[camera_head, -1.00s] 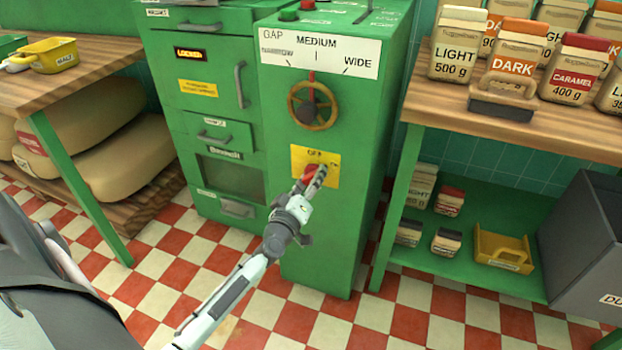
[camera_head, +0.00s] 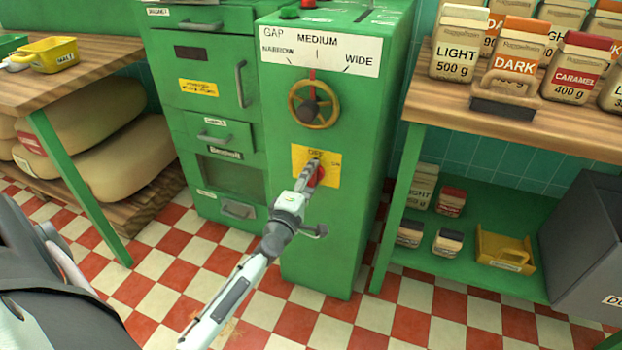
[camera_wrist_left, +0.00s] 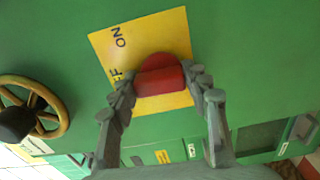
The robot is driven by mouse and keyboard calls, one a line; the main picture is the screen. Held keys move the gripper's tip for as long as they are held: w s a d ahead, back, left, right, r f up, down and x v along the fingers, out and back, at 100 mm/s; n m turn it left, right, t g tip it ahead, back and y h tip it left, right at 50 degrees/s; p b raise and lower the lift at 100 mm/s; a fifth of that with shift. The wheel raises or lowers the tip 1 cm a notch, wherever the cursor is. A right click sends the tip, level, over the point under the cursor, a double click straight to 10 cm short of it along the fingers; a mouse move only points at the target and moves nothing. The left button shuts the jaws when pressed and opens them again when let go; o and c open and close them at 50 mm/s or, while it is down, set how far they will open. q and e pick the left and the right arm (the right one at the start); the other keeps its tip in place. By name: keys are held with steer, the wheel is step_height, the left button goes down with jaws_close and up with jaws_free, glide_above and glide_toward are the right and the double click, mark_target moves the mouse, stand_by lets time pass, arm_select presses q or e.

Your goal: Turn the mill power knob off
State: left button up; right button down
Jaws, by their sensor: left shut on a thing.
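The red power knob (camera_head: 319,176) sits on a yellow plate (camera_head: 328,178) on the front of the green mill (camera_head: 325,240). The plate is marked OFF at the top and ON at the right. My left gripper (camera_head: 314,172) is shut on the knob, its arm partly covering it. In the left wrist view the knob (camera_wrist_left: 160,80) is between the two grey fingers (camera_wrist_left: 165,85). Its raised bar lies across that picture, roughly toward the OFF lettering, which a finger partly hides. My right gripper is not in view.
Above the knob are a handwheel (camera_head: 313,104) and a gap scale (camera_head: 320,50). A dark display (camera_head: 191,53) is on the cabinet at left. A wooden shelf with bags (camera_head: 455,50) stands right, a wooden table (camera_head: 70,75) left.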

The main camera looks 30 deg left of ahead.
arm_select(q)
steer(key=shift+r, duration=0.15)
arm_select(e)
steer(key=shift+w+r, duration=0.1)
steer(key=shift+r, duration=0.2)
arm_select(q)
steer(key=shift+n, duration=0.3)
steer(key=o, duration=1.1)
steer(key=shift+o, duration=0.2)
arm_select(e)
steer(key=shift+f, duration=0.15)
arm_select(q)
steer(key=shift+s, duration=0.15)
steer(key=v, duration=1.1)
steer(key=shift+s+d, duration=0.25)
steer(key=shift+s, duration=0.05)
